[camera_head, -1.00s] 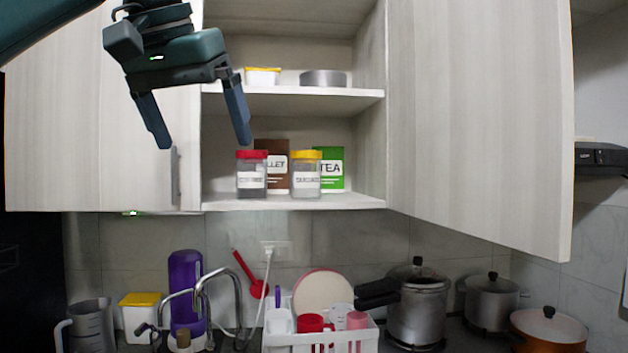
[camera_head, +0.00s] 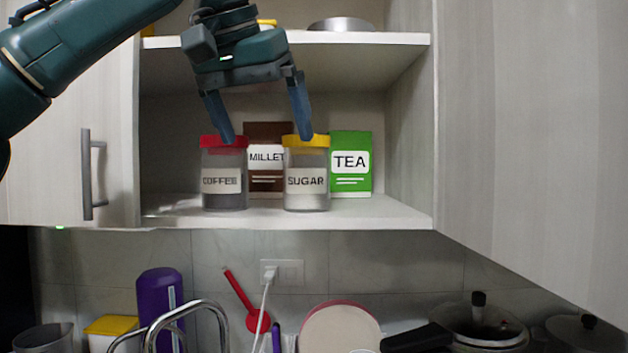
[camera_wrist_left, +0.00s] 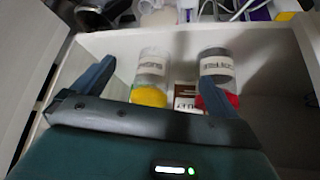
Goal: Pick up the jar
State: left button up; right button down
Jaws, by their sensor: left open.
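Two clear jars stand side by side on the lower shelf of the open cabinet. The coffee jar (camera_head: 224,180) has a red lid and the sugar jar (camera_head: 306,180) has a yellow lid. Both also show in the left wrist view, the sugar jar (camera_wrist_left: 151,78) between the fingers and the coffee jar (camera_wrist_left: 217,68) by the finger on the right. My left gripper (camera_head: 266,138) is open and empty. In the head view its fingertips overlap the two lids; I cannot tell whether they touch. My right gripper is out of view.
A brown millet box (camera_head: 266,170) and a green tea box (camera_head: 350,165) stand behind the jars. The upper shelf (camera_head: 370,39) is just above. An open cabinet door (camera_head: 530,130) is at the right. The lower shelf (camera_head: 395,212) is bare at its right end.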

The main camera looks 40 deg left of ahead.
pick_arm(q)
jog(key=p, duration=0.3)
send_near(304, 155)
jog(key=w+a+f, duration=0.3)
jog(key=w+f, duration=0.1)
jog(key=x, duration=0.5)
jog(key=shift+w+f, duration=0.15)
jog(key=shift+w, duration=0.35)
jog(key=c, duration=1.5)
